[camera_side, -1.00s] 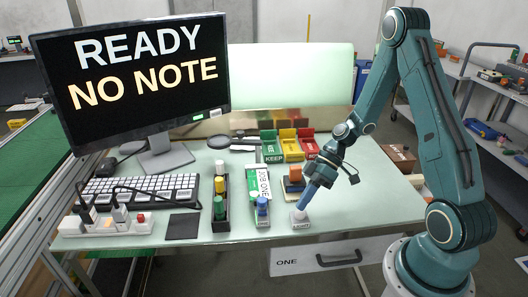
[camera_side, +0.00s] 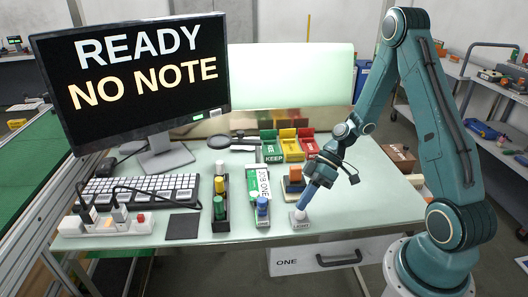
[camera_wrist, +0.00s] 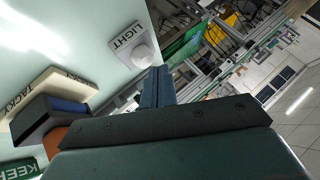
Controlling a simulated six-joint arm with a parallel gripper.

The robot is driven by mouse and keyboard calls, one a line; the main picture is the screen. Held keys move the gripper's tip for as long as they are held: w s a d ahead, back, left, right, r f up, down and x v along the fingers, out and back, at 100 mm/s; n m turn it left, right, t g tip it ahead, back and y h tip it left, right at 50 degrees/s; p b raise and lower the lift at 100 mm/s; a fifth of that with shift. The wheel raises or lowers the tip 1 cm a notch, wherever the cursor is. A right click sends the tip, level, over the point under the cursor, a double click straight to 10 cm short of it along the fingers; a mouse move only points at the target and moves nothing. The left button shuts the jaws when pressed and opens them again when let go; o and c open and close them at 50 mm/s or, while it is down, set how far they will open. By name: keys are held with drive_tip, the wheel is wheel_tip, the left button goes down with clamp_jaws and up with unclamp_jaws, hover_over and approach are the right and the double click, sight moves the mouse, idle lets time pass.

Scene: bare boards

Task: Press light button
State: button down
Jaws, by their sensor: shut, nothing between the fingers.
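The light button is a round white knob on a small white base marked LIGHT. In the side view the base (camera_side: 300,224) sits near the table's front edge, with the knob mostly hidden behind my fingertips. In the wrist view the white knob (camera_wrist: 143,56) shows beside its LIGHT label. My gripper (camera_side: 301,208) is shut and empty, its blue fingers slanting down to the button. In the wrist view the fingertips (camera_wrist: 158,72) reach the knob's lower right edge. I cannot tell whether they touch or press it.
Green, yellow and red bins stand behind. The monitor (camera_side: 135,80) reads READY NO NOTE. Table right is mostly clear.

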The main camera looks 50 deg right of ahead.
drive_tip(key=shift+f, duration=0.5)
idle(0.9)
drive_tip(key=shift+r, duration=0.6)
idle(0.3)
wheel_tip(320, 180, up, 6)
drive_tip(key=shift+f, duration=0.1)
idle(0.7)
